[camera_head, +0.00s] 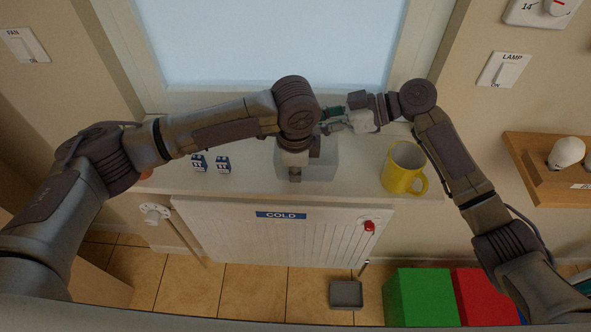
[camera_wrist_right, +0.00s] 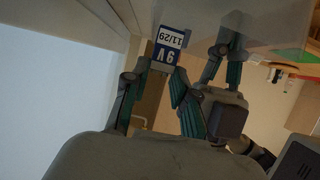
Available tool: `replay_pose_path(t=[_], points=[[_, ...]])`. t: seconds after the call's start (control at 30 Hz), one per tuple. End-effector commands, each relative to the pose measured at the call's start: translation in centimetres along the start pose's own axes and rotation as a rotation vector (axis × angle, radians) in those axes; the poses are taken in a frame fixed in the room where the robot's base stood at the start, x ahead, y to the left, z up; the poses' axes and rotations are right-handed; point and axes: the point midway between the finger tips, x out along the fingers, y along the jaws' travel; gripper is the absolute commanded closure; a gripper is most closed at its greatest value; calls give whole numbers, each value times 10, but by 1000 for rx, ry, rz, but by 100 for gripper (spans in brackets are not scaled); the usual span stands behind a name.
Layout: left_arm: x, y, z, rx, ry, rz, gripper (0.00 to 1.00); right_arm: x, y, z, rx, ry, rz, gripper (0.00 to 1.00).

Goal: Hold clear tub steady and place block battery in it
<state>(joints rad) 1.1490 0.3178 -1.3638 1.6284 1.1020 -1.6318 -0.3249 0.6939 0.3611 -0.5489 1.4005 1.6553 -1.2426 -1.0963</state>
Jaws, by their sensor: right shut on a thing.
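The clear tub (camera_head: 322,172) stands on the white sill, below and partly behind my left gripper. My left gripper (camera_head: 295,174) points down at the tub's near left part; its fingertips overlap the tub's wall, and whether they are closed on it is hard to see. My right gripper (camera_head: 328,117) reaches in from the right, above the back of the tub. In the right wrist view it is shut on the block battery (camera_wrist_right: 170,44), with a blue and white label reading 9V. In the head view the battery is mostly hidden by the arms.
The radiator (camera_head: 285,235) is below the sill's front edge. A window (camera_head: 270,45) is behind.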

Motion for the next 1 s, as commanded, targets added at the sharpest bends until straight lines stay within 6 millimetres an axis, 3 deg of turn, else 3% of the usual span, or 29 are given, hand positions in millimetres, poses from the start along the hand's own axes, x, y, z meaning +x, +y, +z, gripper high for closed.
replay_pose_path(t=[0.3,0.6,0.63,0.77,1.0], points=[[0,0,0,0,0,0,100,7,0,18,0,0,0,100],[0,0,0,0,0,0,100,8,0,19,0,0,0,100],[0,0,0,0,0,0,100,8,0,19,0,-1,0,68],[0,0,0,0,0,0,100,8,0,19,0,-1,0,47],[0,0,0,0,0,0,100,8,0,19,0,-1,0,44]])
